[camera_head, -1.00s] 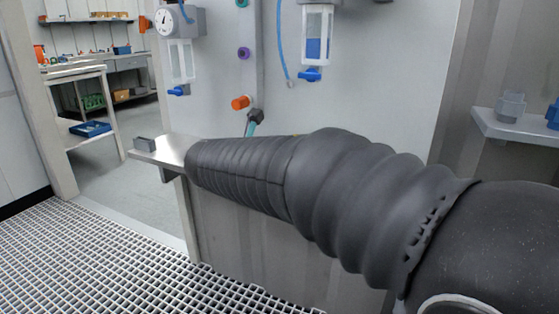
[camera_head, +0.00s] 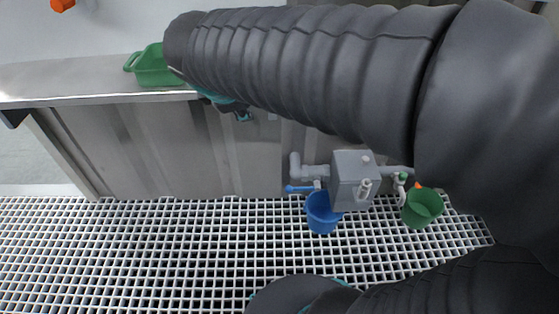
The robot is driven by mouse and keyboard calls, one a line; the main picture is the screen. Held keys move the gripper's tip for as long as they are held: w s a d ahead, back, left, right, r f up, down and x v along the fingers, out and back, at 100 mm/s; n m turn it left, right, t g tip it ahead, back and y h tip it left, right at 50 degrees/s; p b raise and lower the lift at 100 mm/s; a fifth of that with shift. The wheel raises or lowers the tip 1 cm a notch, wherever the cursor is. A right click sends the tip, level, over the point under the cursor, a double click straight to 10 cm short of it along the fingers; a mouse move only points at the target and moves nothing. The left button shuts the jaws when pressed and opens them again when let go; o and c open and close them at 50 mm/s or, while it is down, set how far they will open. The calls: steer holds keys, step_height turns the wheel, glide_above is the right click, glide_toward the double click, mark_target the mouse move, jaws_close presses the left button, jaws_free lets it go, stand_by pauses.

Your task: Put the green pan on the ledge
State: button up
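A green pan (camera_head: 155,68), a shallow tray with a handle at its left end, shows at the upper left. It appears to be at the grey metal ledge (camera_head: 65,82), near its front edge. Its right part is hidden behind my dark sleeved arm, so I cannot tell whether it rests fully on the ledge. My gripper is mostly hidden by the arm; small teal parts (camera_head: 228,104) show below the sleeve, just right of the pan and by the ledge's front edge. I cannot see its fingers clearly, nor whether it touches the pan.
Below the ledge is a grey panel wall. A grey valve box (camera_head: 352,180) with pipes and a blue handle stands out from it. A blue bucket (camera_head: 322,213) and a green bucket (camera_head: 422,207) sit on the floor grating (camera_head: 150,250). The left grating is clear.

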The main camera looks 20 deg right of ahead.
steer(key=s+d+f+m+y, duration=0.1)
steer(key=s+f+m+y, duration=0.1)
steer(key=s+m, duration=0.5)
steer(key=s+d+f+m+g+y, duration=0.1)
steer(key=s+d+f+m+y, duration=0.1)
steer(key=s+f+m, duration=0.3)
steer(key=s+m, duration=0.2)
steer(key=m, duration=0.1)
steer(key=shift+s+d, duration=0.15)
steer(key=shift+s, duration=0.05)
steer(key=shift+f, duration=0.1)
